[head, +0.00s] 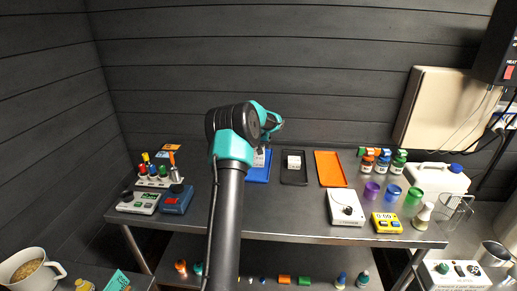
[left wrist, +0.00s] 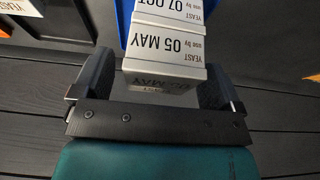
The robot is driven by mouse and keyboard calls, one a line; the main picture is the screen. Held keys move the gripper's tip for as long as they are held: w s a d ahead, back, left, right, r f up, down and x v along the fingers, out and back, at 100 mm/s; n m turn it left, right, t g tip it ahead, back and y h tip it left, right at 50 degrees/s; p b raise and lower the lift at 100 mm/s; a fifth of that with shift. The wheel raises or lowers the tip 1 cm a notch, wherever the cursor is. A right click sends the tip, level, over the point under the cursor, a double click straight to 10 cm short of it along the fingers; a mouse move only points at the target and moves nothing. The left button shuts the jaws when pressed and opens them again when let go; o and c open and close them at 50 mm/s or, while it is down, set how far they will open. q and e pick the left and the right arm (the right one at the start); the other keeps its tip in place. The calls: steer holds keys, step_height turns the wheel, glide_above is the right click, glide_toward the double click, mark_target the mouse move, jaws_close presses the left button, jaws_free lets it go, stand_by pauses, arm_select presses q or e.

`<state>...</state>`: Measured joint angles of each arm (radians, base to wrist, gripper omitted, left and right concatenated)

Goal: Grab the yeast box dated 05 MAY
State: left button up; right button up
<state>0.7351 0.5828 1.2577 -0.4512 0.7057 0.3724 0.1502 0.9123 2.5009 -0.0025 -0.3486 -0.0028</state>
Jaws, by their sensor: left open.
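The yeast box dated 05 MAY (left wrist: 165,45) is white with black print. It shows at the top middle of the left wrist view, with a grey end face towards me. Another white yeast box, dated 07 OCT (left wrist: 172,10), lies just beyond it. My left gripper (left wrist: 156,78) is open, with one dark finger on each side of the 05 MAY box's near end. I cannot tell whether either finger touches it. In the head view my left arm hides much of this spot; a white box (head: 259,158) shows on the blue tray (head: 258,178).
To the right are a black tray (head: 294,182) with a white box (head: 294,162) and an orange tray (head: 330,168) that looks empty. Small bottles (head: 383,163), coloured cups (head: 392,194) and a yellow timer (head: 386,222) stand further right. Instruments (head: 138,202) stand at left.

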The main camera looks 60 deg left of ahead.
arm_select(q)
steer(key=c, duration=1)
steer(key=shift+r, duration=0.1)
steer(key=shift+r, duration=1.75)
steer(key=s+d, duration=0.2)
steer(key=d, duration=0.2)
steer(key=s+d+r, duration=0.1)
steer(key=s+d, duration=0.2)
steer(key=d, duration=0.2)
steer(key=s+d, duration=0.3)
steer(key=d, duration=0.1)
steer(key=shift+s+d+r, duration=0.15)
steer(key=shift+d, duration=0.2)
